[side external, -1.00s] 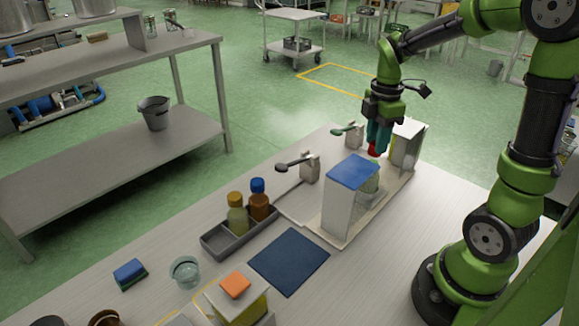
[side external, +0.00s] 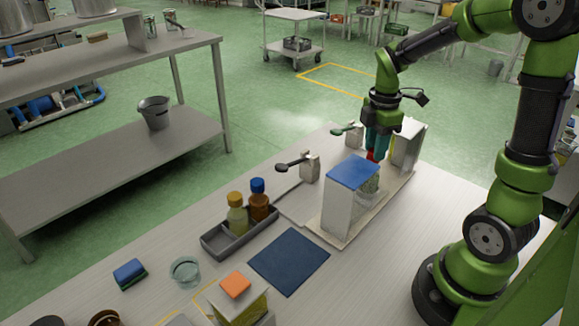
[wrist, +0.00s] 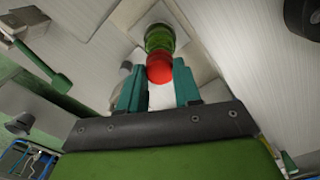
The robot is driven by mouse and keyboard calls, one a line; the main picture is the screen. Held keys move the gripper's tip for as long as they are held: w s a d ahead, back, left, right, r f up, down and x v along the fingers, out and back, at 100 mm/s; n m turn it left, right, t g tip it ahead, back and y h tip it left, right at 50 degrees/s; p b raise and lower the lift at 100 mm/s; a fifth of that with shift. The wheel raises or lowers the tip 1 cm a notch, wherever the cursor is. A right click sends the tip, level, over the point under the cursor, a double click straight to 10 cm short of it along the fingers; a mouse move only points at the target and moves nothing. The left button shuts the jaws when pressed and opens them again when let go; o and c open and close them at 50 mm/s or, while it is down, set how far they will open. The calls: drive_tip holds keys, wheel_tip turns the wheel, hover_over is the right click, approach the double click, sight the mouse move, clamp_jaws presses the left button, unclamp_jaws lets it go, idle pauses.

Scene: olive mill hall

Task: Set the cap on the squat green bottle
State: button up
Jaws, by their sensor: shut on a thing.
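The red cap (wrist: 160,68) is held between the teal fingers of my gripper (wrist: 158,84) in the wrist view. In the side view my gripper (side external: 376,141) points down, with the cap (side external: 371,156) at its fingertips. The squat green bottle (wrist: 158,36) shows just beyond the cap in the wrist view, and the cap overlaps its near edge there. In the side view the bottle (side external: 371,182) is below the cap, partly hidden by a white stand with a blue top (side external: 353,171). I cannot tell whether cap and bottle touch.
A second pale upright block (side external: 407,145) stands close right of my gripper. Levers on small posts (side external: 309,167) stand to the left. A grey tray (side external: 240,239) holds two capped bottles. A dark blue mat (side external: 289,261) lies flat and bare in front.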

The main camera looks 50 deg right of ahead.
drive_tip(key=shift+f, duration=0.2)
idle(0.5)
drive_tip(key=shift+f, duration=0.4)
drive_tip(key=shift+f, duration=0.1)
drive_tip(key=shift+f, duration=0.2)
drive_tip(key=o, duration=0.9)
drive_tip(key=shift+o, duration=0.6)
